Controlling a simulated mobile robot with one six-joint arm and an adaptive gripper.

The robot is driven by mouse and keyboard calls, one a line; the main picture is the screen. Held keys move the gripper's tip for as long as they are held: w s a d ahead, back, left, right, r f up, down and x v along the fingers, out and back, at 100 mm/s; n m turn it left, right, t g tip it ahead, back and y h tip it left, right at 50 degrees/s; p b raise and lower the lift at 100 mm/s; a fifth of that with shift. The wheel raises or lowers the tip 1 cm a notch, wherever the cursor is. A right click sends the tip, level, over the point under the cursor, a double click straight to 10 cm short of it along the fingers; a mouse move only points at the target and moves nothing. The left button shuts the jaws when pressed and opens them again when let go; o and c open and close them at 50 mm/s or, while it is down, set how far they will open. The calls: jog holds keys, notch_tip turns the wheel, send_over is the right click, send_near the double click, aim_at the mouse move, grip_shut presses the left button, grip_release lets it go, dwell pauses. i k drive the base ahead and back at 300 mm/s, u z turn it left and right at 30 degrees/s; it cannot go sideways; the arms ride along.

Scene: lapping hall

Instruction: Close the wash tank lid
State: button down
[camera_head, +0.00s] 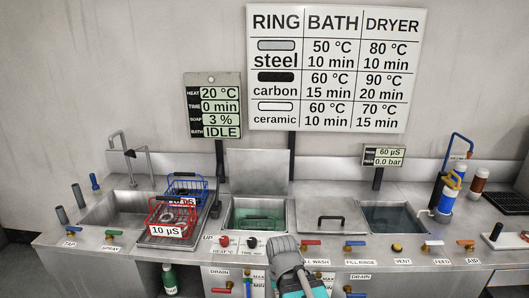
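The wash tank (232,226) is the open square basin in the middle of the steel counter, with green content inside. A flat steel lid panel (257,168) stands upright behind it, so the tank is uncovered. A second flat lid (318,231) with a dark bar handle lies level on the counter to the right, beside another open basin. My gripper (283,243) is at the counter's front edge, just right of and in front of the wash tank, seen from behind. Its fingers are hard to make out. I see nothing held in it.
A blue basket (186,184) and a red basket (172,217) sit on the drainer at left, near a sink (112,211). Coloured valve handles and knobs line the front edge. The right basin (395,217) is open. A display reading IDLE (219,131) stands behind.

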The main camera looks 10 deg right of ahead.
aim_at(256, 171)
jog(key=k, duration=0.8)
jog(key=u, duration=0.5)
jog(key=i, duration=1.9)
jog(key=z, duration=0.6)
jog(key=i, duration=0.45)
jog(key=z, duration=0.4)
